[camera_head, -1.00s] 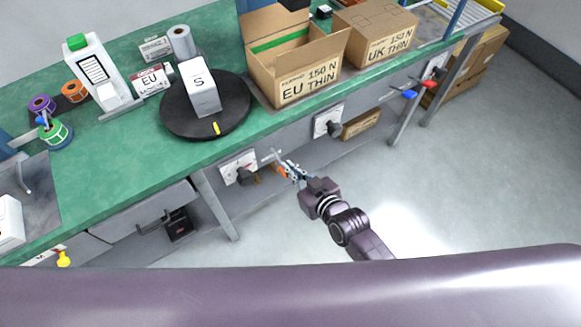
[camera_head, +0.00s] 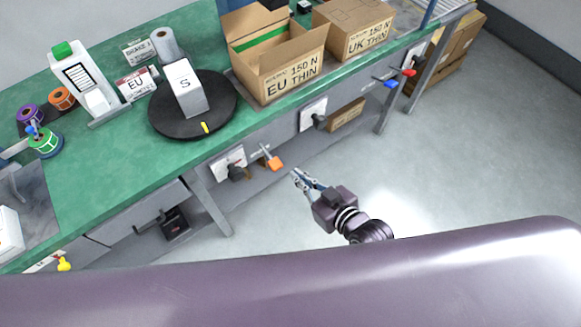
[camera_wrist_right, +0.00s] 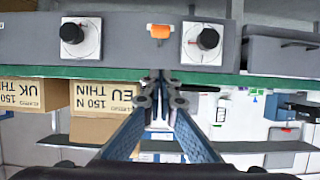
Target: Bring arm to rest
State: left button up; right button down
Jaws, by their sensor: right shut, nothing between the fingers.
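My right gripper (camera_head: 301,178) is shut and empty. In the head view it hangs in the air in front of the bench, to the right of an orange-tipped lever (camera_head: 274,163) on the bench front and apart from it. In the right wrist view the blue-grey fingers (camera_wrist_right: 160,84) meet at the middle with nothing between them. The orange lever also shows there, above the fingertips (camera_wrist_right: 159,31). My left gripper is not in the head view.
The green bench (camera_head: 130,176) runs along the left, with black knobs (camera_head: 237,173) on its front. A black turntable (camera_head: 222,112) holds a white box marked S (camera_head: 187,88). Open EU (camera_head: 283,83) and closed UK (camera_head: 365,44) cartons stand behind. The floor (camera_head: 440,165) at right is clear.

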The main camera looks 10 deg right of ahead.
jog(key=shift+s+d+r, duration=0.1)
jog(key=shift+s+d, duration=0.1)
jog(key=shift+s, duration=0.1)
dwell(0.4)
jog(key=s+d+f+m+g+h, duration=0.1)
jog(key=s+d+f, duration=0.2)
jog(key=f, duration=0.5)
jog(key=s+d+f+g+h, duration=0.2)
jog(key=s+d+f, duration=0.15)
jog(key=f, duration=0.45)
jog(key=s+d+f+m+g+h, duration=0.15)
jog(key=d+f, duration=0.25)
jog(key=f, duration=0.4)
jog(key=s+d+f+g, duration=0.2)
jog(key=s+f, duration=0.3)
jog(key=s, duration=0.3)
jog(key=s+d+f+g+h, duration=0.1)
jog(key=s+d+f+g, duration=0.1)
jog(key=s+f, duration=0.4)
jog(key=s+d+f+m+g+h, duration=0.1)
jog(key=s+f, duration=0.4)
jog(key=s, duration=0.7)
jog(key=shift+s+d+f+g, duration=0.2)
jog(key=shift+d+g, duration=0.2)
jog(key=shift+g, duration=0.15)
